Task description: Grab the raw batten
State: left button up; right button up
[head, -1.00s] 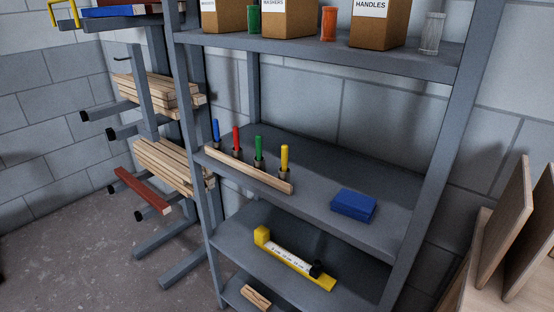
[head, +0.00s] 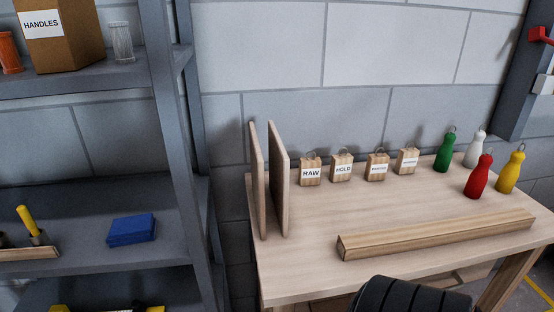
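A bare wooden batten (head: 435,239) lies lengthwise on the light wooden table (head: 310,255), near its front edge. It looks unpainted. A wooden block tag reading RAW (head: 310,172) stands at the back of the table, apart from the batten. More block tags stand beside it, one reading HOLD (head: 341,168); the labels on the others are too small to read surely. Neither of my grippers is in view.
Two upright wooden panels (head: 277,180) stand at the table's left end. Green (head: 442,155), white (head: 474,150), red (head: 479,178) and yellow (head: 509,172) bottles stand at the back right. A grey shelf (head: 75,240) with a blue box (head: 131,229) is at left. A black ribbed object (head: 410,296) shows at the bottom.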

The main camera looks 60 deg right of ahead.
aim_at(365, 244)
jog(key=k+z, duration=0.15)
jog(key=z, duration=1.85)
